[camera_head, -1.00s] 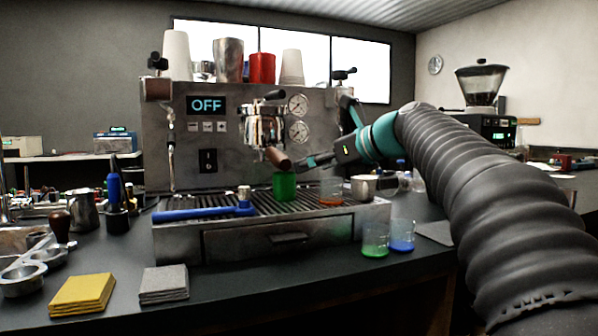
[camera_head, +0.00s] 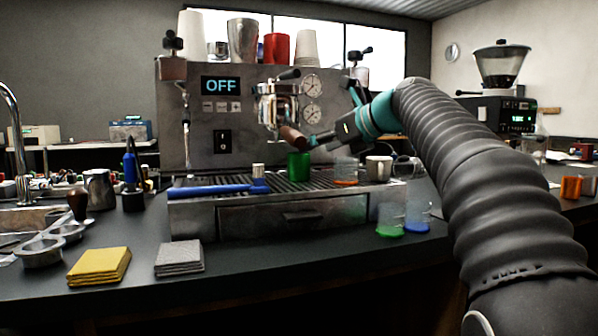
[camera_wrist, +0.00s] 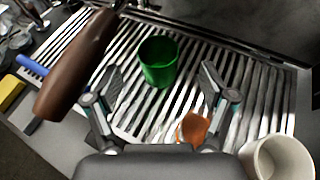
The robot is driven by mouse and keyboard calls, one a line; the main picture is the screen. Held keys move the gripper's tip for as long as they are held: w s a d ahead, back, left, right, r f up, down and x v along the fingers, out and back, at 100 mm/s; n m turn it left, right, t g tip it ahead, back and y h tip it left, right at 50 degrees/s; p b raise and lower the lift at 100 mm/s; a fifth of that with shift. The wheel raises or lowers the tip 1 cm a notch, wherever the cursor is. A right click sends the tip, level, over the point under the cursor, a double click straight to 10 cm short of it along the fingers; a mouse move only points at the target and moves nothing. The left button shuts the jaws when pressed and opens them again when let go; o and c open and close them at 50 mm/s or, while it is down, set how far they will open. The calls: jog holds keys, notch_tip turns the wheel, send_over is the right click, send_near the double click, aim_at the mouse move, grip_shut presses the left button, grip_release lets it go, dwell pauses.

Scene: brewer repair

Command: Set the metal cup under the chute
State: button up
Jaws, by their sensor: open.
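A taller metal tumbler (camera_head: 242,42) stands on top of the machine, and a metal pitcher (camera_head: 98,190) on the counter at left. My gripper (camera_wrist: 160,72) is open and empty above the tray. A green cup (camera_wrist: 158,62) appears between its fingers, lower down on the grate; the pale cup is to their right. The grinder (camera_head: 503,112) stands at back right; I cannot make out its chute.
A brown portafilter handle (camera_wrist: 75,65) juts out close to my gripper's left finger. An orange-brown cup (camera_wrist: 193,128) stands on the grate between green and pale cups. A blue-handled tool (camera_head: 210,190) lies on the tray. Two clear beakers (camera_head: 391,217) stand at the front right.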

aim_at(299, 167)
jog(key=shift+x, duration=3.35)
jog(key=shift+s, duration=0.15)
jog(key=c, duration=1.4)
jog(key=shift+r, duration=0.25)
